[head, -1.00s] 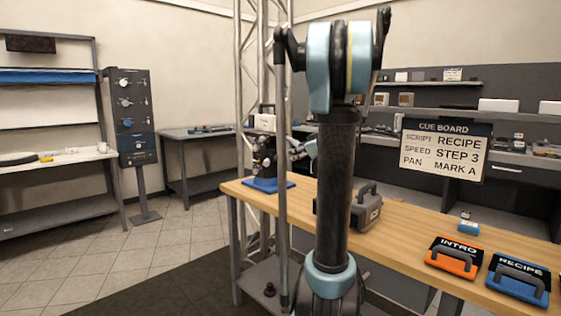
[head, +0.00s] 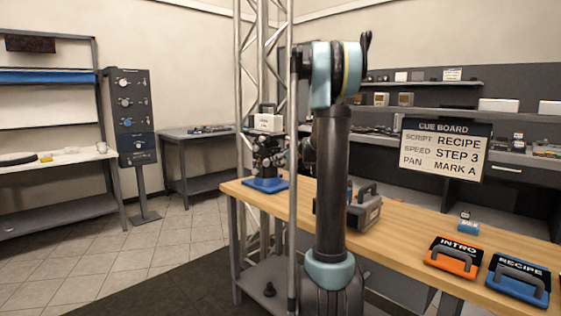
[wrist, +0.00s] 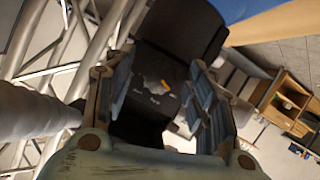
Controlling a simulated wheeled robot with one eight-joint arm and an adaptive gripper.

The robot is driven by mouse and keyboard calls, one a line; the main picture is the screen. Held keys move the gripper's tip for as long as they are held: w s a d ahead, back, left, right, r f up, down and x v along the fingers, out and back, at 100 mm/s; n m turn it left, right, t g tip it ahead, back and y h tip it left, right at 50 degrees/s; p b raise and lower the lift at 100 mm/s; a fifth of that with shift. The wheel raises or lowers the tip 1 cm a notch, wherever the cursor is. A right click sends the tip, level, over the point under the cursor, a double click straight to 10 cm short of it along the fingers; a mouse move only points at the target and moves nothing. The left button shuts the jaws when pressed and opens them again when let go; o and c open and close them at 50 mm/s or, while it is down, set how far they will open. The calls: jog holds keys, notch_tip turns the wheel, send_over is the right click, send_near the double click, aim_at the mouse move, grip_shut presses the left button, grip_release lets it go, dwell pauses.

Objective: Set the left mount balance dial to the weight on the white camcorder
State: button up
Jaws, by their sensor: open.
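The white camcorder (head: 266,122) sits on top of a dark mount (head: 265,152) at the far left end of the wooden table. The mount stands on a blue base (head: 265,184) and has dark round knobs on its side. The weight marking on the camcorder is too small to read. In the wrist view, my gripper (wrist: 150,72) is open. A dark rounded part (wrist: 152,88) with worn pale markings and a short orange line shows between the fingers, apparently part of the mount. I cannot tell whether the fingers touch it. My arm hides most of the gripper in the head view.
A grey handled case (head: 365,208) stands on the wooden table (head: 408,232) behind my arm. An orange INTRO box (head: 452,258) and a blue RECIPE box (head: 518,279) lie at the right.

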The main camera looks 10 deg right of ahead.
jog(key=shift+w+a+f, duration=0.1)
jog(key=shift+w, duration=0.1)
jog(key=c, duration=1.1)
jog(key=shift+o, duration=0.2)
jog(key=shift+w+d+m+g+y, duration=0.1)
jog(key=shift+m+g+y, duration=0.45)
jog(key=shift+m, duration=0.45)
jog(key=shift+w+d+m+g+y, duration=0.1)
jog(key=shift+m+g+y, duration=0.25)
jog(key=shift+m+y, duration=0.5)
jog(key=shift+s+m, duration=0.1)
jog(key=shift+m, duration=0.15)
